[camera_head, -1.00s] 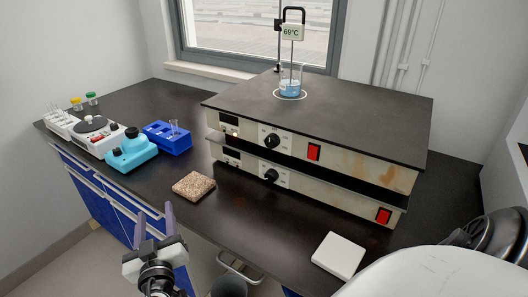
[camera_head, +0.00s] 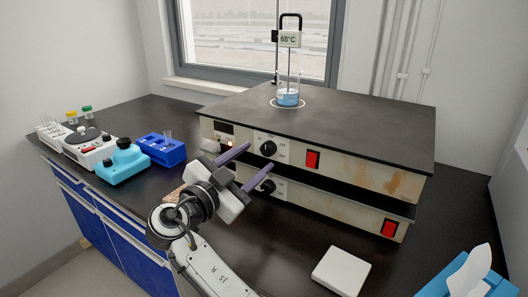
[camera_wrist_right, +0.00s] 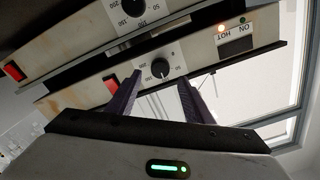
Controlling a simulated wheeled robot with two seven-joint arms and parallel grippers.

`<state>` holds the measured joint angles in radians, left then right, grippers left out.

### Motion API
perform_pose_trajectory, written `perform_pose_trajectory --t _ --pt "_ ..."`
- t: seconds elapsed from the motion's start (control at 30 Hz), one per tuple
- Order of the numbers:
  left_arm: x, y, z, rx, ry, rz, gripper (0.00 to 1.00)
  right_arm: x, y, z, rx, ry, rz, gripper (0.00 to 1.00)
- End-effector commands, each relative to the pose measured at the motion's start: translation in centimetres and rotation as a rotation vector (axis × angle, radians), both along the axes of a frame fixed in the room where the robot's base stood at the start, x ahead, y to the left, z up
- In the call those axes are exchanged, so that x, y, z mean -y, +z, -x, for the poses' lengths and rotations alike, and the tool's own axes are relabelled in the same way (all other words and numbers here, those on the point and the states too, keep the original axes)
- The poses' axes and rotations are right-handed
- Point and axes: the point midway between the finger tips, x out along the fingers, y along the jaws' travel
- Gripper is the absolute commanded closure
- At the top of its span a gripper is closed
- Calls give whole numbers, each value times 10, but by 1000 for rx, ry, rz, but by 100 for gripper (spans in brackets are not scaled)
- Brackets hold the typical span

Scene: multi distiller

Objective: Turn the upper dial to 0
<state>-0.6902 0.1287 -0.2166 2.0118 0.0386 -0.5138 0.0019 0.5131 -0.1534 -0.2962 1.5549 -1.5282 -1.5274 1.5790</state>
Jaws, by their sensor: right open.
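The upper dial (camera_head: 268,149) is a black knob on a white scale on the front of the upper hot plate (camera_head: 350,169). The lower dial (camera_head: 267,186) is beneath it, partly behind a finger. My right gripper (camera_head: 258,166) is open and empty in front of the two dials. The right wrist view is upside down. There the upper dial (camera_wrist_right: 160,68) shows between and just beyond the fingertips of my right gripper (camera_wrist_right: 160,80), apart from them. The lower dial (camera_wrist_right: 134,6) shows at the top edge. My left gripper is not in view.
A beaker of blue liquid (camera_head: 288,98) stands on the upper plate under a thermometer reading 68°C (camera_head: 290,39). Red switches (camera_head: 313,159) sit right of the dials. A white square pad (camera_head: 341,271) and blue tissue box (camera_head: 455,285) lie at front right. A blue rack (camera_head: 162,150) stands left.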

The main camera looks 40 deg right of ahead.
Motion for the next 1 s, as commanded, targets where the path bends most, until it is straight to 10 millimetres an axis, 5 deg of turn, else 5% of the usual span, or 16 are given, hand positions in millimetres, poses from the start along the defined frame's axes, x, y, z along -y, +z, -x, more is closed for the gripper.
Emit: perform_pose_trajectory --t 0.23,0.6,0.87,1.0 --pt "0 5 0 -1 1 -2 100 32 1 -13 -2 -1 2 53" --pt "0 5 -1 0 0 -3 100 39 -1 -16 -2 3 0 53" --pt "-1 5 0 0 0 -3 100 38 -1 -16 -2 1 0 94" --pt "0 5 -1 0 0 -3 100 38 -1 -16 -6 1 2 94"
